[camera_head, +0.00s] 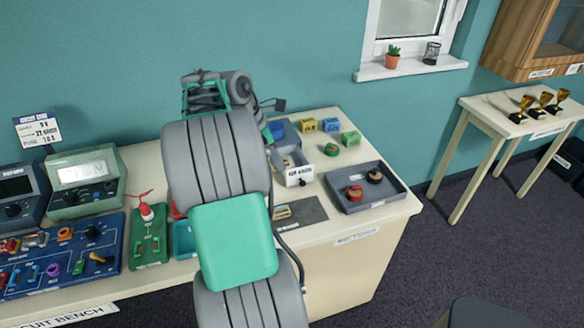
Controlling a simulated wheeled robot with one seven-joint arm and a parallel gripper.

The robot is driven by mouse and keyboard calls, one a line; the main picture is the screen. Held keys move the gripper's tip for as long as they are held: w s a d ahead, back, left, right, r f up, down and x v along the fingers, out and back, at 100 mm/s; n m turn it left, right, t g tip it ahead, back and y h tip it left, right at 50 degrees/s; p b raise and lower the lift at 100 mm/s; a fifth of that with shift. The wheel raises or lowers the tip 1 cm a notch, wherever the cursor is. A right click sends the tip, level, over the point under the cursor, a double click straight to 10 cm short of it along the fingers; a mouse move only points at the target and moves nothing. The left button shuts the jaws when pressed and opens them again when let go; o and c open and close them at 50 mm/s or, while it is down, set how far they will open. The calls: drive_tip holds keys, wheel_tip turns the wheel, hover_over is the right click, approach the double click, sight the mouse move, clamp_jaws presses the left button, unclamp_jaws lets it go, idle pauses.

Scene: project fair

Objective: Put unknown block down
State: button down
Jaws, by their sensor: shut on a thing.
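My arm's big grey and green links fill the middle of the view, and its wrist parts (215,90) show above the bench at the back. The jaws of my gripper are hidden behind my arm, and so is whatever is between them. I cannot pick out the unknown block.
A grey tray (388,198) at right holds two round pieces. A dark flat plate (310,213) lies in front. Meters and a blue circuit board (110,268) crowd the left.

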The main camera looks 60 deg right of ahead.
sight(292, 165)
drive_tip(key=d+f, duration=0.2)
drive_tip(key=d, duration=0.2)
drive_tip(key=w+d+f, duration=0.1)
drive_tip(key=d+f, duration=0.2)
drive_tip(key=d+f+p, duration=0.1)
drive_tip(key=d+f, duration=0.2)
drive_tip(key=d, duration=0.1)
drive_tip(key=shift+w+d+f, duration=0.25)
drive_tip(key=shift+d, duration=0.05)
drive_tip(key=shift+d+f, duration=0.15)
drive_tip(key=shift+f, duration=0.05)
drive_tip(key=shift+d+f, duration=0.2)
drive_tip(key=shift+f, duration=1.55)
drive_tip(key=shift+f+p, duration=0.15)
drive_tip(key=shift+p, duration=0.15)
drive_tip(key=c, duration=1.5)
unclamp_jaws()
drive_tip(key=shift+o, duration=0.3)
